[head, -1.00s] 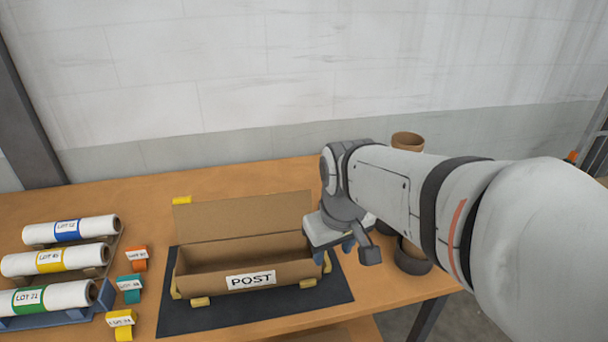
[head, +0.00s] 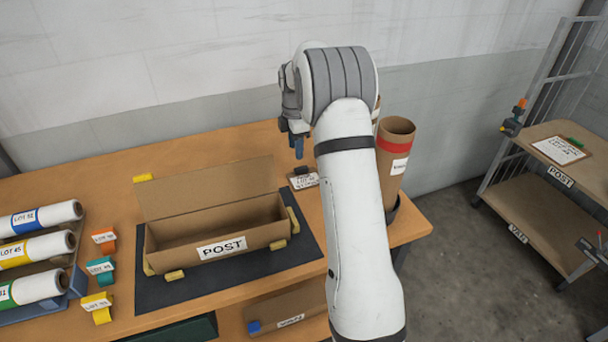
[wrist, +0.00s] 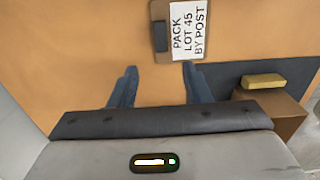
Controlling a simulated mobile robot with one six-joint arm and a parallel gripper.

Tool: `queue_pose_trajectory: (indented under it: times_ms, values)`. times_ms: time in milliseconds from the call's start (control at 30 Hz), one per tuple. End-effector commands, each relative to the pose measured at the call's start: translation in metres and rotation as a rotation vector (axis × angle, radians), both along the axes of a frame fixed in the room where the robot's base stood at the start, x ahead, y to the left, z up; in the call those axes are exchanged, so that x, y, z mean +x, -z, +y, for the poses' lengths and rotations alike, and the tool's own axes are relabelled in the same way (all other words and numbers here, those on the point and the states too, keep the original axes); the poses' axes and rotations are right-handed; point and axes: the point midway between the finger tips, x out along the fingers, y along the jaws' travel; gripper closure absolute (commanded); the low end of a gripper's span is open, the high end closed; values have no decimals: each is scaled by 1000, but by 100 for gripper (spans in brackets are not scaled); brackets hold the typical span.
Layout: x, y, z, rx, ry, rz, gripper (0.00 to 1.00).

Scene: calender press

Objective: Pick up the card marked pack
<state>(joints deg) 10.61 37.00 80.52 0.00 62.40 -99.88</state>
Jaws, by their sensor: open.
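The card marked pack (wrist: 188,31) lies on the table and reads "PACK LOT 45 BY POST" in the wrist view. It is white on a brown backing with a dark clip at one end. In the head view the card (head: 304,182) shows right of the open box, partly behind my arm. My gripper (wrist: 160,72) is open and empty, with its blue fingers apart. The card is ahead of the fingertips and a little to the right in the wrist view. In the head view my gripper (head: 297,150) is above the table near the card.
An open cardboard box marked POST (head: 221,249) stands on a dark mat (head: 180,292) beside the card. A tall tube with a red band (head: 394,155) stands right of my arm. Labelled rolls (head: 40,247) and coloured tags (head: 100,267) are at the left. A shelf cart (head: 545,205) is at the far right.

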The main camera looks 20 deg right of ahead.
Motion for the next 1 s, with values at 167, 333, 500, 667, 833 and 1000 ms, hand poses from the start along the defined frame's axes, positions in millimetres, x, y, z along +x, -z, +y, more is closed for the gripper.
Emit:
queue_pose_trajectory:
  times_ms: [167,333,500,667,833,1000]
  values:
    - [1,19,-1,1,-8,4,56]
    - [-1,39,-1,1,-8,5,56]
    - [-2,65,-2,1,-8,4,56]
    - [-2,77,-2,0,-8,2,56]
    - [-2,78,-1,0,-8,1,56]
    - [-2,77,-1,0,-8,1,67]
